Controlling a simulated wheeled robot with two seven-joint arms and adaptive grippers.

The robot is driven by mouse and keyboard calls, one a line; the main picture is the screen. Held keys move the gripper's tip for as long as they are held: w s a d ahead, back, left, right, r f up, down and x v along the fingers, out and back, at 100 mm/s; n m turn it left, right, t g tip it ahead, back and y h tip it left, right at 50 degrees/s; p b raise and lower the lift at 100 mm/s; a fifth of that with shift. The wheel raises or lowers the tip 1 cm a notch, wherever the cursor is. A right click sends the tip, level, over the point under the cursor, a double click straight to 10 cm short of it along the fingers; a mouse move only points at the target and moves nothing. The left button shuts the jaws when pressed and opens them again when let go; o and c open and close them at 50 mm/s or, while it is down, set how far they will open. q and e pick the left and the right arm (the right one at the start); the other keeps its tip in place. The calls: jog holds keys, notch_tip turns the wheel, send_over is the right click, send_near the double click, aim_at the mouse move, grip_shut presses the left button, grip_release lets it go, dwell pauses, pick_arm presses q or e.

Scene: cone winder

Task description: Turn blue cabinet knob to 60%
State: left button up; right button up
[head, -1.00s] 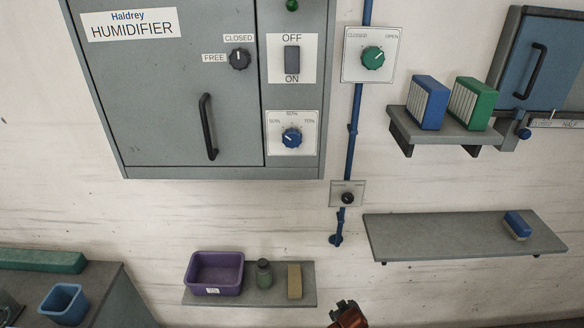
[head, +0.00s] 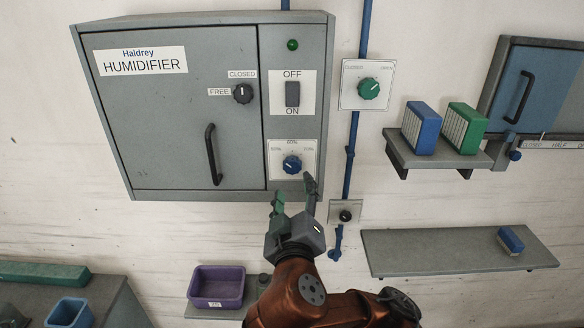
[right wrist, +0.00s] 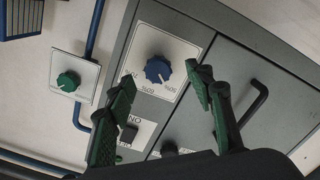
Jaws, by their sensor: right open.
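The blue knob (head: 292,164) sits on a white dial plate with percent marks, low on the right part of the grey humidifier cabinet (head: 160,192). My right gripper (head: 294,186) is open and empty just below the knob in the head view, its fingers pointing up at the plate. In the right wrist view the blue knob (right wrist: 158,69) shows beyond and between the two green-padded fingers (right wrist: 160,95), apart from them. The knob's white pointer is too small to read exactly. My left gripper is not in view.
Above the blue knob are an off/on switch (head: 292,94) and a green lamp (head: 292,44). A black door handle (head: 213,154) stands out to the left. A green knob (head: 369,88) and a blue pipe (head: 352,150) are to the right.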

aim_at(292, 169)
jog(key=w+p, duration=0.1)
jog(key=w, duration=0.2)
jog(key=w+r+p, duration=0.1)
jog(key=w, duration=0.2)
jog(key=shift+w+r, duration=0.1)
jog(key=shift+r, duration=0.1)
jog(key=shift+w+a+f, duration=0.1)
jog(key=shift+w+a, duration=0.05)
jog(key=shift+w, duration=0.4)
jog(key=c, duration=1.2)
